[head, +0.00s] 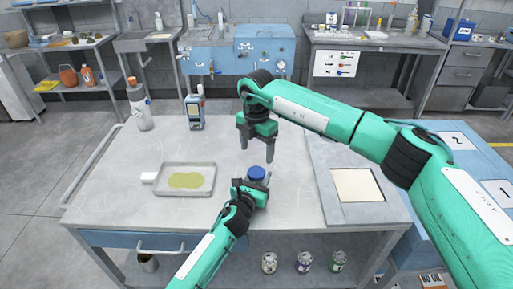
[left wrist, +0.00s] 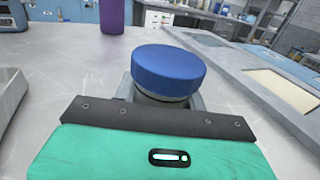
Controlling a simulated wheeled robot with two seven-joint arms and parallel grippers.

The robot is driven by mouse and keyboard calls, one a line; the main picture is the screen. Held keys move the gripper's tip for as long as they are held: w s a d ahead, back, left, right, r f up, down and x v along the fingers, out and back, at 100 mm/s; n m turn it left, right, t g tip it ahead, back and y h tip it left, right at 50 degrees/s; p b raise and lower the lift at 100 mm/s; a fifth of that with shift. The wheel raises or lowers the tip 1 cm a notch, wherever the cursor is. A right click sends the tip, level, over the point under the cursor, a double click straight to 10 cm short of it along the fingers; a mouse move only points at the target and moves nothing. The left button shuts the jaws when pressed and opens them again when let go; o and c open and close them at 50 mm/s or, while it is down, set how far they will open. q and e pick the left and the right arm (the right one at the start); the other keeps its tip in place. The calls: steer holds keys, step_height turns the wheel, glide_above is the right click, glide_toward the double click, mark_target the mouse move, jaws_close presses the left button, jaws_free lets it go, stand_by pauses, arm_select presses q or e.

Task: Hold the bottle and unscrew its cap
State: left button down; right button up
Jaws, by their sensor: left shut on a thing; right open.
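The bottle stands on the table with its blue cap (head: 257,173) on top; its body is mostly hidden by my left gripper. The blue cap (left wrist: 168,72) fills the middle of the left wrist view, with a little of the bottle (left wrist: 160,101) showing below it. My left gripper (head: 258,186) is shut around the bottle, below the cap. My right gripper (head: 257,156) is open, fingers pointing down, above and behind the cap, with nothing between its fingers.
A tray (head: 211,190) with a yellow-green patch lies left on the table (head: 120,205). A panel with a cream square (head: 357,185) is at the right. The table's front left is clear.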

mark_target(257, 171)
steer(key=shift+f+m, duration=0.1)
steer(key=shift+m, duration=0.4)
steer(key=shift+f, duration=3.9)
steer(key=c, duration=1)
steer(key=shift+c, duration=0.3)
